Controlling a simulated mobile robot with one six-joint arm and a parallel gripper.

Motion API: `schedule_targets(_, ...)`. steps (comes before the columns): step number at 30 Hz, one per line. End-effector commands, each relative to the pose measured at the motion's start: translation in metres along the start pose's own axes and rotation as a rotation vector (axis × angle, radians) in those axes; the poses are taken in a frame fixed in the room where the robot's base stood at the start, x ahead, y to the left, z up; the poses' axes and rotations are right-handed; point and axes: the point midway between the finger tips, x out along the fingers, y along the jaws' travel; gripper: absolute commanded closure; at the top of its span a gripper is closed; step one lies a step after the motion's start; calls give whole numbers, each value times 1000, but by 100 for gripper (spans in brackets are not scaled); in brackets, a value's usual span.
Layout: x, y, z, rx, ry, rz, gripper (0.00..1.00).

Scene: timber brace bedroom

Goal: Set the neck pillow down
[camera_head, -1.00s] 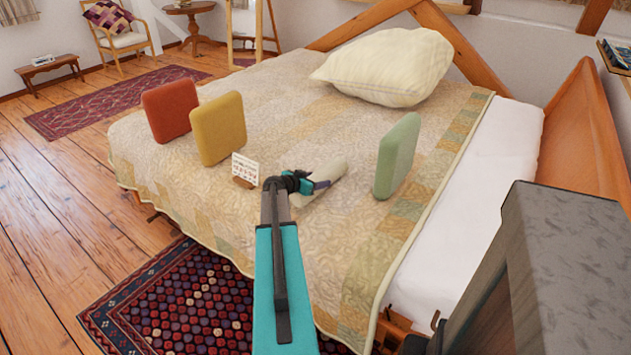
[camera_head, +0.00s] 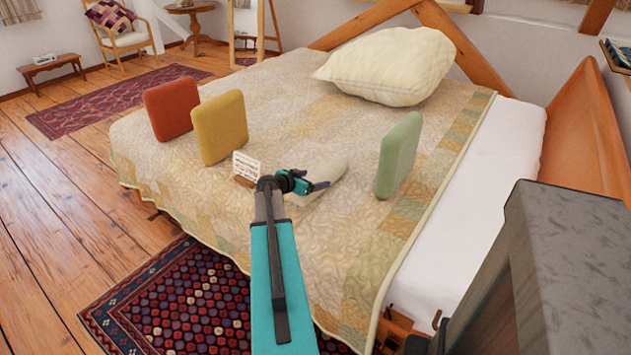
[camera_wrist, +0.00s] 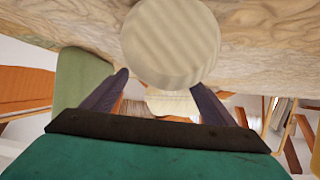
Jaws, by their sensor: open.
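The neck pillow is a cream roll (camera_head: 334,171) lying on the quilted bedspread near the middle of the bed. My gripper (camera_head: 322,185) is low over the bed at the near end of this roll. In the wrist view the roll's round, faintly striped end (camera_wrist: 171,42) faces the camera. The dark fingers of my gripper (camera_wrist: 163,80) are spread apart below the roll's end in the picture, with no clear grip on it. The roll appears to rest on the bedspread, though exact finger contact cannot be told.
A small white card (camera_head: 246,165) stands left of my gripper. Red (camera_head: 170,108), yellow (camera_head: 219,128) and green (camera_head: 398,155) cushions stand on the bed (camera_head: 290,100). A large cream pillow (camera_head: 388,67) lies farther back.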

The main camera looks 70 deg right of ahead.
Motion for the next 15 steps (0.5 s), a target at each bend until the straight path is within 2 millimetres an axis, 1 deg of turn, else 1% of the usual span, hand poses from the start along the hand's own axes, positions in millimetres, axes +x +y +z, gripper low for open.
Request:
schedule_targets(1, -9, 1, 0, 0, 1, -2, 21)
schedule_targets(15, -69, 1, 1, 1, 0, -1, 21)
